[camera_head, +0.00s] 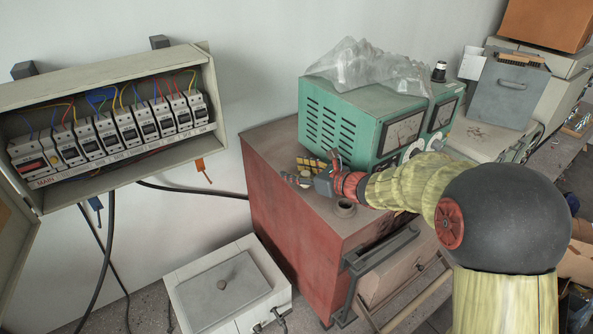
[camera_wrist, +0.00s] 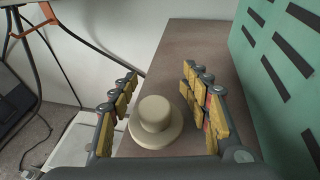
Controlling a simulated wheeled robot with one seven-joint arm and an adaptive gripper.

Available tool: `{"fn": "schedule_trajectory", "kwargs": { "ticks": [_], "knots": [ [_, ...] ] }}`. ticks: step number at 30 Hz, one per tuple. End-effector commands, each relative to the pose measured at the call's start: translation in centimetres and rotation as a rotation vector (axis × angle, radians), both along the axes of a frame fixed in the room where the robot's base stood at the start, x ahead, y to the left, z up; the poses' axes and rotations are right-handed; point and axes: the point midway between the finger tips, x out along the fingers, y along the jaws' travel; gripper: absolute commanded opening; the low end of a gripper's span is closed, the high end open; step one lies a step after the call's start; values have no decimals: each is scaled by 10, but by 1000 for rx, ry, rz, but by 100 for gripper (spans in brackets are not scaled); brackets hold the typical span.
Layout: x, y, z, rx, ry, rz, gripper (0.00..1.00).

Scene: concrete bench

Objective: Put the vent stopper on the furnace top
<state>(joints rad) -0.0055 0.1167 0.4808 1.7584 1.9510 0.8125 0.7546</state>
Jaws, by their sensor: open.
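The vent stopper (camera_wrist: 156,122), a beige disc with a rounded knob, stands upright between my open fingers in the wrist view. It appears to sit on the brown-grey top of the red furnace (camera_head: 295,215), whose top also shows in the wrist view (camera_wrist: 195,45). I cannot tell whether the fingers touch it. My gripper (camera_head: 306,173) is over the furnace top, in front of the green unit; its two yellow-padded fingers (camera_wrist: 160,105) are apart. I cannot make out the stopper in the head view. A small dark round collar (camera_head: 344,208) is on the furnace top near its front edge.
A green metered unit (camera_head: 365,120) with clear plastic on it stands right behind my gripper. A white box (camera_head: 225,285) is on the floor at left, below an open breaker panel (camera_head: 115,130). Black cables hang by the wall. Grey boxes (camera_head: 500,88) stand at right.

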Motion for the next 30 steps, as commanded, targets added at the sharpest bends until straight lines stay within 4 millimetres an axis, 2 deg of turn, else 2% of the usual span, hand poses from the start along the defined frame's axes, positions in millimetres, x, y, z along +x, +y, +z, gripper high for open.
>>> {"fn": "schedule_trajectory", "kwargs": {
  "ticks": [10, 24, 30],
  "knots": [
    [-3, -4, 6, 0, -2, -2, 47],
    [-64, -66, 31, 0, -2, -4, 47],
    [-78, -79, 37, 1, -1, -1, 47]
  ]
}}
